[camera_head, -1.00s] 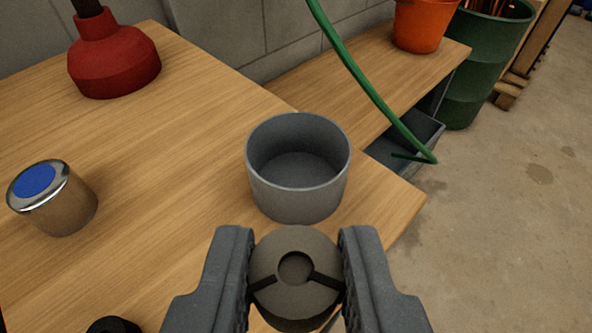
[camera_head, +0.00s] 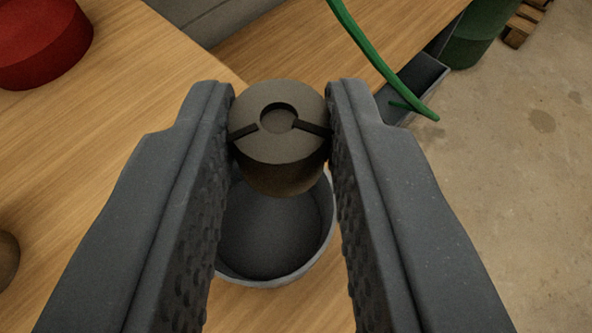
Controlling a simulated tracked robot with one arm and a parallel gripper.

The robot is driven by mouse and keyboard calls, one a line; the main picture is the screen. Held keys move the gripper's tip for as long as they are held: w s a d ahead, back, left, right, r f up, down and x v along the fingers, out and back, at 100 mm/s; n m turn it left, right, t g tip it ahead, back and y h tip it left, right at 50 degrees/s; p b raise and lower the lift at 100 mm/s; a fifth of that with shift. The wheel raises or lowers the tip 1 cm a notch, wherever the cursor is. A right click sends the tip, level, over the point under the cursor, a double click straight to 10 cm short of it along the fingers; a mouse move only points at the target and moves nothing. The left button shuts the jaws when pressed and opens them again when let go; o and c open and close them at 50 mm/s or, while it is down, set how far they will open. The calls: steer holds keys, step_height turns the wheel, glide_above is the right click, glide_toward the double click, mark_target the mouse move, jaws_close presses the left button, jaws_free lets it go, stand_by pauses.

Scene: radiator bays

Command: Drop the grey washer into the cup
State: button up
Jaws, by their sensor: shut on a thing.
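The grey washer (camera_head: 281,160) is a thick dark grey round piece with a centre hole and two slots. My gripper (camera_head: 281,125) is shut on it, with one finger on its left side and one on its right, near the fingertips. The grey cup (camera_head: 284,278) stands open on the wooden table, below the washer in the picture. The washer overlaps the cup's far rim in the view and hides part of it. My fingers hide the cup's left and right edges. The cup's inside looks empty where it shows.
A red object (camera_head: 40,45) stands at the upper left of the table (camera_head: 130,130). A brown rounded object (camera_head: 7,260) is cut off at the left edge. A green hose (camera_head: 365,50) hangs at the upper right, above a grey bin (camera_head: 425,80). Bare floor lies on the right.

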steer(key=shift+w+d, duration=0.15)
steer(key=shift+d, duration=0.1)
steer(key=b, duration=0.4)
glide_above(295, 248)
steer(key=shift+w+f, duration=0.1)
steer(key=shift+f, duration=2.85)
steer(key=o, duration=1)
steer(key=shift+o, duration=0.2)
steer(key=shift+r, duration=0.1)
steer(key=p+v, duration=0.4)
steer(key=v, duration=0.9)
steer(key=shift+s, duration=0.4)
